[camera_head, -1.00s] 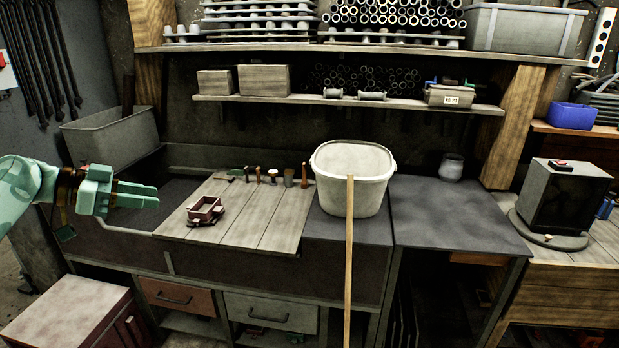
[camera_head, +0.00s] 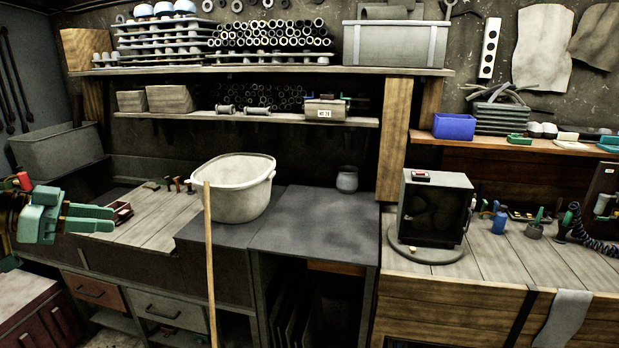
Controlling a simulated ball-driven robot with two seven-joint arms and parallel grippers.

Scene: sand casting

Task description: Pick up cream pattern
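A small cream block (camera_head: 567,137) lies on the right-hand wooden shelf, between pale rounded pieces and a teal piece; it is too small to tell for sure that it is the cream pattern. My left gripper (camera_head: 112,219) is at the left edge, in front of the sand bench and far from that shelf. Its teal fingers point right and hold nothing that I can see. My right gripper is out of view.
A blue bin (camera_head: 454,127) and a green piece (camera_head: 519,139) share the shelf (camera_head: 480,143). Below stand a dark box-shaped machine (camera_head: 433,212) and several small tools. A large pale tub (camera_head: 240,190) with a wooden pole stands mid-bench. The dark tabletop (camera_head: 315,230) is mostly clear.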

